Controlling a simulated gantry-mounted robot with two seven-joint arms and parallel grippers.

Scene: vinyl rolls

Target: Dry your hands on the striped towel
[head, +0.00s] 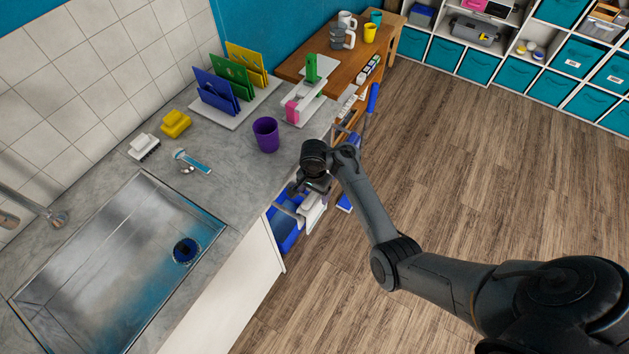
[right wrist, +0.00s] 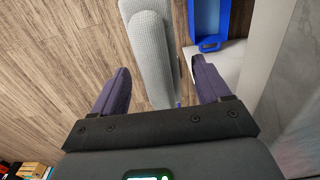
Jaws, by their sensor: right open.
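A pale grey-white textured towel (right wrist: 148,45) hangs over a rail beside the counter front. I cannot make out stripes on it. In the head view the towel (head: 312,214) shows just below my right gripper (head: 313,186), partly hidden by it. In the right wrist view my right gripper (right wrist: 160,66) is open, with its two dark fingers apart and the towel lying between and beyond them. I cannot tell whether they touch it. My left gripper is not in view.
A blue bin (head: 287,232) sits under the counter beside the towel. The counter holds a purple cup (head: 266,134), a brush (head: 192,161) and yellow (head: 176,124) and white items. A steel sink (head: 110,265) is at left. The wooden floor (head: 470,170) at right is clear.

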